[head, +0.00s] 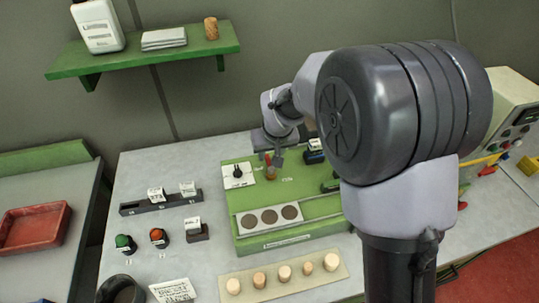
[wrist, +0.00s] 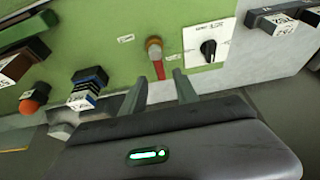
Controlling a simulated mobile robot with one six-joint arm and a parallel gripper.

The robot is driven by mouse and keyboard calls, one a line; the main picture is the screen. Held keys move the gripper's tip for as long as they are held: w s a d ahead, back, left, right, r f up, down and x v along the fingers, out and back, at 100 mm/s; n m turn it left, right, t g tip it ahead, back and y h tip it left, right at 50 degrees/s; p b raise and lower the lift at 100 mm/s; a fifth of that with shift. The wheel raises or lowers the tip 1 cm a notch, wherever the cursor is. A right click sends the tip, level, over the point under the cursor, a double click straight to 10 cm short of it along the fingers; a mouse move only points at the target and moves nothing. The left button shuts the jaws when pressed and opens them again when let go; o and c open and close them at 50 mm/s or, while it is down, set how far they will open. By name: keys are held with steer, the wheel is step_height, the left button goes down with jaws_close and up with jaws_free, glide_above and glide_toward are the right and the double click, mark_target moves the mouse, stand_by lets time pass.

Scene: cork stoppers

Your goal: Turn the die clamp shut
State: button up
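What looks like the die clamp (wrist: 155,47) is a round brownish knob with a red lever on the green panel. In the wrist view the lever points down toward my gripper. It also shows in the head view as a small red and brown piece (head: 270,172). My gripper (wrist: 160,84) is open, its two fingers apart and on either side of the lever's free end, with nothing visibly held. In the head view my gripper (head: 275,152) is just above the clamp, partly hiding it. Small labels sit beside the clamp, too small to read.
A black rotary switch on a white plate (wrist: 206,46) is close beside the clamp. An orange-red knob (wrist: 30,104) and a blue-black block (wrist: 90,80) are on the other side. A plate with several dark discs (head: 269,217) lies at the panel's front.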

mark_target(268, 160)
steer(key=x, duration=0.4)
steer(key=shift+b, duration=0.35)
steer(key=shift+w, duration=0.1)
jaws_close()
